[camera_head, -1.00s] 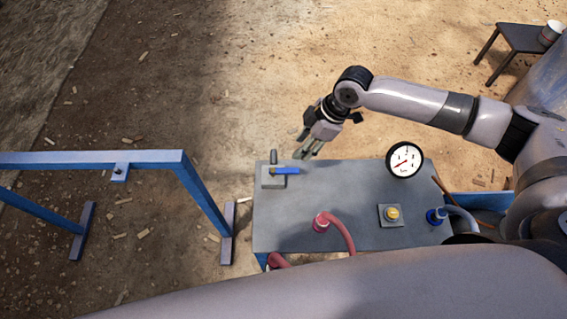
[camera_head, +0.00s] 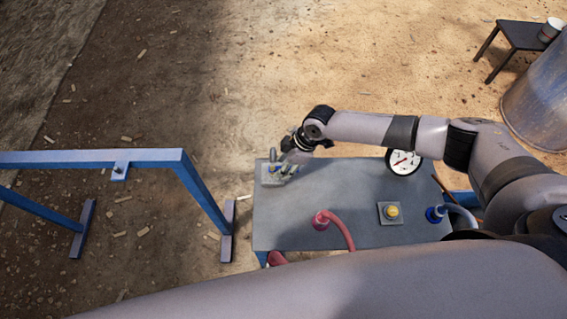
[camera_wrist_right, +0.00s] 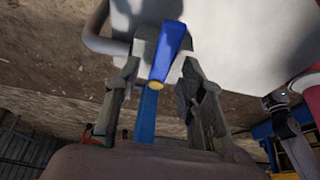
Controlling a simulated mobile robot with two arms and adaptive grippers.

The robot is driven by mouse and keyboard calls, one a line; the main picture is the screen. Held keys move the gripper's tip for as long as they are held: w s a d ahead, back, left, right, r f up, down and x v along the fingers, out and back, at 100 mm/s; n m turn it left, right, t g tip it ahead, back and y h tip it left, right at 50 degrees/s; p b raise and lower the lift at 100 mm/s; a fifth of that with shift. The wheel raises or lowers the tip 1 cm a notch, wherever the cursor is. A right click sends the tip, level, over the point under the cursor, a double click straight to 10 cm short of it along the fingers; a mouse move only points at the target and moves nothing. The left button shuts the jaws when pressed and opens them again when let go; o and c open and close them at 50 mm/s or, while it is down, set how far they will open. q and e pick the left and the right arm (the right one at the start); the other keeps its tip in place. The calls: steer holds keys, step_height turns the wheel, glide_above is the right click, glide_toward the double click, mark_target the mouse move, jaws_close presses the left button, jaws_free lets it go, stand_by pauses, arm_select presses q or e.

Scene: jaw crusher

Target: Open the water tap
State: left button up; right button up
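The water tap (camera_head: 272,155) stands at the left end of the grey table (camera_head: 340,225) in the head view. In the right wrist view the right gripper (camera_wrist_right: 163,82) is open, with one finger on each side of the lever. Gaps show between the lever and the fingers, and I cannot tell whether either touches. My left gripper is not in view.
The table also carries a red fitting with a hose (camera_head: 322,220), a yellow button (camera_head: 391,211), a blue fitting (camera_head: 436,214) and a round gauge (camera_head: 403,161). A blue frame (camera_head: 190,180) stands left of the table. Open ground lies behind the table.

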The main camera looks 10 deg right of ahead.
jaws_close()
stand_by(0.3)
stand_by(0.5)
